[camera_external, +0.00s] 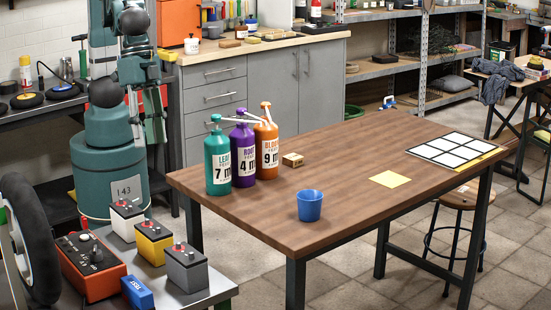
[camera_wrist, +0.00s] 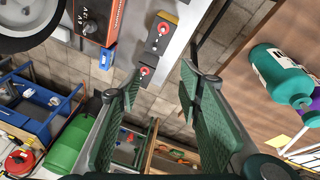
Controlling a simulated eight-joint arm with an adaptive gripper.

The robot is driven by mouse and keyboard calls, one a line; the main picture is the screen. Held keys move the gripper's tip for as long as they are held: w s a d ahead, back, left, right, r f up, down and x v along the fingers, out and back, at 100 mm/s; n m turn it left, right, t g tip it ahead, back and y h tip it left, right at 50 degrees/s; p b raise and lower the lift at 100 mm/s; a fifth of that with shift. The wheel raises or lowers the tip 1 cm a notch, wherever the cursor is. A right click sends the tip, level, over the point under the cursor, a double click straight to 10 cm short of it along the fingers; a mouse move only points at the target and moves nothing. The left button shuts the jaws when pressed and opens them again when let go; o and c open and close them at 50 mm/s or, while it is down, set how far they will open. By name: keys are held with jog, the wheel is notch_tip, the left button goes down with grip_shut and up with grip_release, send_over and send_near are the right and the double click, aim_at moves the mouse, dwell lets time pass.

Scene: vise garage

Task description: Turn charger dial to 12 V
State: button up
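The charger (camera_external: 92,268) is an orange-red box with a dark top panel, at the lower left on a small side bench. Its black dial (camera_external: 97,254) sits on that panel, but its setting is too small to read. In the wrist view the charger (camera_wrist: 112,18) is at the top, left of centre, partly cut off. The black dial (camera_wrist: 90,27) shows there near white markings, one of them seemingly "V". My gripper (camera_wrist: 160,80) is open and empty. Its two green finger pads are wide apart, below and right of the charger, not touching it.
White (camera_external: 127,220), yellow (camera_external: 154,242) and grey (camera_external: 187,267) batteries stand right of the charger. A blue box (camera_external: 137,292) is at its front, and a wheel (camera_external: 30,240) stands close on the left. The wooden table (camera_external: 250,215) holds bottles and a blue cup (camera_external: 310,205).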

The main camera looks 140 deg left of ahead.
jog(key=w+d+f+n+g+p, duration=0.2)
jog(key=w+d+f+p, duration=0.2)
jog(key=w+d, duration=0.5)
jog(key=n+g+y+p, duration=0.1)
jog(key=n+g+p, duration=0.1)
jog(key=n+p, duration=0.1)
send_over(94, 248)
notch_tip(94, 248, down, 8)
jog(key=shift+w+a+f, duration=0.1)
jog(key=shift+w+f, duration=0.05)
jog(key=shift+f, duration=0.05)
jog(key=shift+d+f, duration=0.3)
jog(key=shift+f, duration=0.05)
jog(key=shift+f, duration=0.15)
jog(key=shift+a+f, duration=0.15)
jog(key=shift+f, duration=3.6)
jog(key=shift+c, duration=0.5)
jog(key=c, duration=0.8)
